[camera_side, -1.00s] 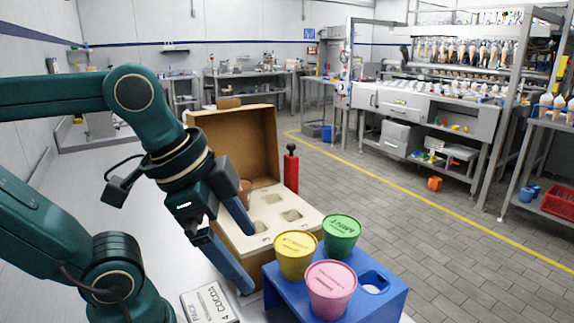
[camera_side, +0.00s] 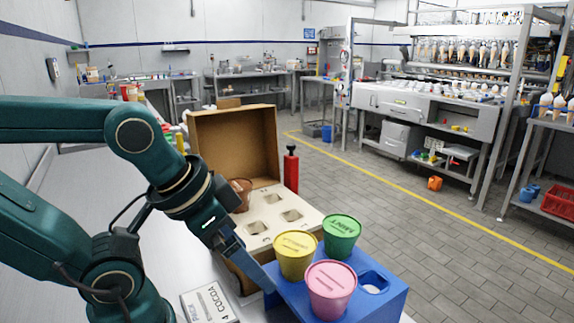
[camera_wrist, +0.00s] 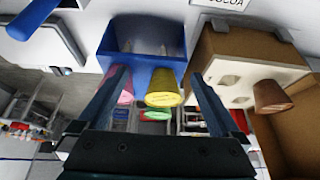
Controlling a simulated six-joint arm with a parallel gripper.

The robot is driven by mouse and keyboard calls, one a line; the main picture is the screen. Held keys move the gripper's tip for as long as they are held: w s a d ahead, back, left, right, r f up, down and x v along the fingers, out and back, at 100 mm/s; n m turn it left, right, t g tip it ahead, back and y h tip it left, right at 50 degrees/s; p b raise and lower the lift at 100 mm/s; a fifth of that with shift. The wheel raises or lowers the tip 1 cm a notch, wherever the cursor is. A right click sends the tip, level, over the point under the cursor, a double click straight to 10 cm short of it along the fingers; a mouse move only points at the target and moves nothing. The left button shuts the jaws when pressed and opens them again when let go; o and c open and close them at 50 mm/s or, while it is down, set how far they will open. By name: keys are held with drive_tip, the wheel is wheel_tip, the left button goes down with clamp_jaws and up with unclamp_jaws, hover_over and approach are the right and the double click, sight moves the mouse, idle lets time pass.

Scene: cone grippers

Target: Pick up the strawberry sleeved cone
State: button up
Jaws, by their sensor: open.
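The pink strawberry sleeved cone (camera_side: 331,288) stands upright in the front of the blue stand (camera_side: 392,300). In the wrist view the pink cone (camera_wrist: 126,97) is partly hidden behind the left finger. The yellow vanilla cone (camera_side: 296,256) is behind it to the left, and the green mint cone (camera_side: 342,238) is behind to the right. My gripper (camera_side: 266,284) is open and empty, left of the blue stand and apart from the pink cone. In the wrist view my gripper (camera_wrist: 158,76) has its fingers spread, with the yellow cone (camera_wrist: 163,98) showing between them.
An open cardboard box (camera_side: 232,140) with a pale, square-holed insert (camera_side: 268,212) stands behind the stand. A brown cone (camera_side: 241,190) sits in it. A red bottle (camera_side: 291,170) stands beside the box. One stand hole is empty.

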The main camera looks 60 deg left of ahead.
idle(0.6)
wheel_tip(320, 180, up, 3)
drive_tip(key=m+g+h, duration=0.2)
drive_tip(key=m+h, duration=0.1)
drive_tip(key=m, duration=0.5)
hover_over(330, 277)
drive_tip(key=s+a, duration=0.1)
drive_tip(key=s, duration=0.1)
drive_tip(key=shift+w+a, duration=0.2)
drive_tip(key=shift+x, duration=2.95)
drive_tip(key=c, duration=1.2)
